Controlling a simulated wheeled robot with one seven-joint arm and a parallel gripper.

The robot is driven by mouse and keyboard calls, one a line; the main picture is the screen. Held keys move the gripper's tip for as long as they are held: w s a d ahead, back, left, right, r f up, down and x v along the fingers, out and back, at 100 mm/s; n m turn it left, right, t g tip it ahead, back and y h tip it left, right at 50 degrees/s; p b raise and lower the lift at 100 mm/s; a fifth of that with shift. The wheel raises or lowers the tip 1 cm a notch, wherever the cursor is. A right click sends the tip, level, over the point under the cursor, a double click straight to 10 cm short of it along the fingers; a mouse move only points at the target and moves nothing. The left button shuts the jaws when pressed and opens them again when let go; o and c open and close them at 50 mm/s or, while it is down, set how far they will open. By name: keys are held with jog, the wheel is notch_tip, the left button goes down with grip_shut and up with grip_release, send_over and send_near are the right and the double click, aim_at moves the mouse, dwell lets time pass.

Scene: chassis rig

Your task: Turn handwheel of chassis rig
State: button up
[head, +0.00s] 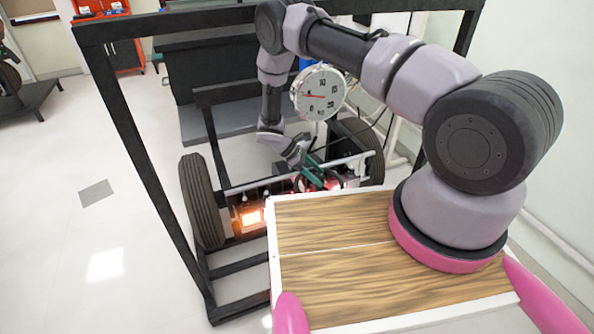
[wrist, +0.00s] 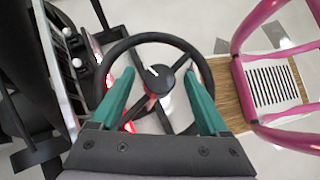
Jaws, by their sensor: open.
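The handwheel (wrist: 178,42) is a black ring with spokes and a dark round hub with a white mark, seen in the wrist view. My gripper (wrist: 158,88) has two green fingers, spread apart with the hub and spokes showing between their tips. The fingers overlap the near part of the wheel in the picture; whether they touch it I cannot tell. In the head view my gripper (head: 315,178) is down at the chassis rig (head: 205,195), and the wheel is mostly hidden there behind the gripper and arm.
A black frame (head: 135,135) surrounds the rig, with tyres at both sides. A round white gauge (head: 319,92) stands behind my gripper. An orange light (head: 250,217) glows at the rig's front left. Open floor (head: 95,225) lies to the left.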

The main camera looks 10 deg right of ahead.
jog(key=v, duration=0.4)
jog(key=shift+f, duration=0.1)
jog(key=w+a, duration=0.3)
jog(key=a, duration=0.8)
jog(key=shift+a, duration=0.2)
jog(key=shift+w, duration=0.15)
jog(key=n+t+h, duration=0.2)
jog(key=n+t, duration=0.3)
jog(key=t, duration=0.1)
send_near(318, 176)
jog(key=w, duration=0.3)
jog(key=w+d+r, duration=0.1)
jog(key=shift+w, duration=0.3)
jog(key=s+d+n+t+y, duration=0.1)
jog(key=s+n+t+y, duration=0.15)
jog(key=s+n, duration=0.35)
jog(key=shift+m+g+y, duration=0.25)
jog(key=shift+m+y, duration=0.2)
jog(key=shift+m, duration=0.05)
jog(key=x, duration=1)
jog(key=shift+s+d+r, duration=0.15)
jog(key=shift+s+d, duration=0.05)
jog(key=shift+d, duration=0.2)
